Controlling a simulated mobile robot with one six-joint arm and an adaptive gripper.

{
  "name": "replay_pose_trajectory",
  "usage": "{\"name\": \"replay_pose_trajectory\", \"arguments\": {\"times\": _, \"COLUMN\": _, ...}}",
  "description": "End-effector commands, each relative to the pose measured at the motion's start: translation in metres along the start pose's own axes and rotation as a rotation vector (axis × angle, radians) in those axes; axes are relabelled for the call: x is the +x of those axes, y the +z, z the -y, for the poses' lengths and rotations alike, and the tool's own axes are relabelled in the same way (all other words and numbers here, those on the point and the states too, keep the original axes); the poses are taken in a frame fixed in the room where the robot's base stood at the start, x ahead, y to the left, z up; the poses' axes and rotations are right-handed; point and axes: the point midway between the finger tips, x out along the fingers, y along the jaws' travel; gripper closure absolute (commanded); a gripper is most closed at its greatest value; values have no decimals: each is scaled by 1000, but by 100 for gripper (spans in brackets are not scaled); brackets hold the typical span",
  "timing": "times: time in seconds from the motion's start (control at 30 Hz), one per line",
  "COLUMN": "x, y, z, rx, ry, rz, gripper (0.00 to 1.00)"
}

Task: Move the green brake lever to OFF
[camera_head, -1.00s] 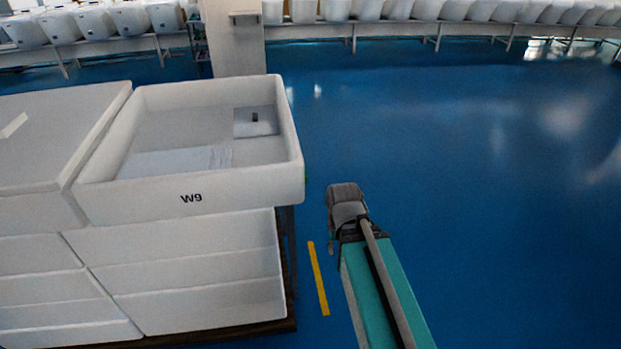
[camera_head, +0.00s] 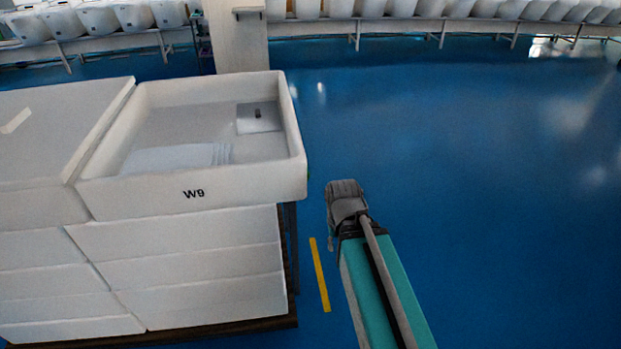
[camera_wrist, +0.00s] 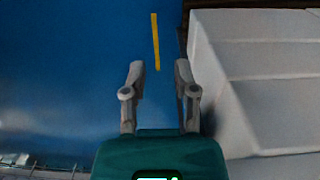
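I cannot make out a green brake lever in either view. A white crate stack marked W9 (camera_head: 193,193) stands to the left in the head view, on a dark low base (camera_head: 270,323). A dark upright post (camera_head: 291,240) shows at its right side. My gripper (camera_head: 345,192) is to the right of the stack, over blue floor.
A yellow floor strip (camera_head: 320,275) lies between the stack and my arm. Another white stack (camera_head: 40,150) adjoins on the left. A pale pillar (camera_head: 238,40) and benches with white basins (camera_head: 430,10) line the back. Blue floor (camera_head: 500,180) is clear to the right.

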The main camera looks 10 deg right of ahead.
Motion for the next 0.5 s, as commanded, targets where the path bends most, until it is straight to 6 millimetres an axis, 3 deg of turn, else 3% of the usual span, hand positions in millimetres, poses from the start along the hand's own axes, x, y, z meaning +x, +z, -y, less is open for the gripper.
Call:
{"name": "replay_pose_trajectory", "arguments": {"times": 0.03, "x": 0, "y": 0, "z": 0, "rx": 0, "ry": 1, "rz": -1, "gripper": 77}}
{"name": "replay_pose_trajectory", "arguments": {"times": 0.17, "x": 4, "y": -4, "z": -2, "rx": 0, "ry": 10, "rz": -13, "gripper": 100}}
{"name": "replay_pose_trajectory", "arguments": {"times": 0.37, "x": 17, "y": -21, "z": -12, "rx": -1, "ry": 64, "rz": -72, "gripper": 100}}
{"name": "replay_pose_trajectory", "arguments": {"times": 0.5, "x": 31, "y": -42, "z": -26, "rx": -7, "ry": 132, "rz": -149, "gripper": 100}}
